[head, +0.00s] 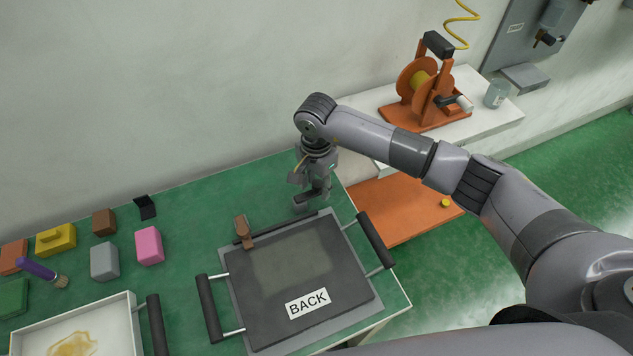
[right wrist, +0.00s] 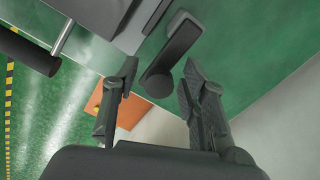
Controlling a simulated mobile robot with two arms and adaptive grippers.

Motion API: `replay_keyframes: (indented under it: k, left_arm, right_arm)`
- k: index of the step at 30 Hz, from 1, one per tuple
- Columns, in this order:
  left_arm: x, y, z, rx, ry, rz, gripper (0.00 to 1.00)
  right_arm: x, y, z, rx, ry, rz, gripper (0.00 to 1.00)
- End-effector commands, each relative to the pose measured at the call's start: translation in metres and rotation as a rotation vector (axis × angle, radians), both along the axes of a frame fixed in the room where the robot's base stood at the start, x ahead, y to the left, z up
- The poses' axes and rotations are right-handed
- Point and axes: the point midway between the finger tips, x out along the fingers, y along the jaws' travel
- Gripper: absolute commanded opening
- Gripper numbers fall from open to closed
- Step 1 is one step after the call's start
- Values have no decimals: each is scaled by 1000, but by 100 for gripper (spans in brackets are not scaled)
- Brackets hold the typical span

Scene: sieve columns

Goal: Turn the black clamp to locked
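The black clamp (right wrist: 172,55) shows in the right wrist view as a dark lever with a rounded end, slanting down between the two fingers. My right gripper (right wrist: 160,72) is open, with a finger on each side of the lever's rounded end; I see gaps and no firm grip. In the head view my right gripper (head: 313,199) points down at the far right corner of the dark board (head: 345,275) labelled BACK, and it hides most of the black clamp. A brown clamp (head: 243,232) sits at the board's far left corner. My left gripper is not in view.
The board has black handles on its left (head: 209,308) and right (head: 375,240). A white tray (head: 125,305) stands at the lower left, with several coloured blocks behind it. An orange reel (head: 425,85) stands on a white bench. The wall is close behind the green table.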

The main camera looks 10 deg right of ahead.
Motion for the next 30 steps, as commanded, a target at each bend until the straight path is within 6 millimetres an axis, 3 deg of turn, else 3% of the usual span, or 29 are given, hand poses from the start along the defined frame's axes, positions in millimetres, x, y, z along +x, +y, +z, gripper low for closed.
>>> replay_keyframes:
  k: [4,21,30]
  left_arm:
    - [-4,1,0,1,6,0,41]
    - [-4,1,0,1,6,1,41]
    - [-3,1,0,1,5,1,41]
  right_arm:
    - [0,0,0,0,0,0,39]
    - [0,0,1,0,0,0,1]
    - [0,0,1,0,0,0,0]
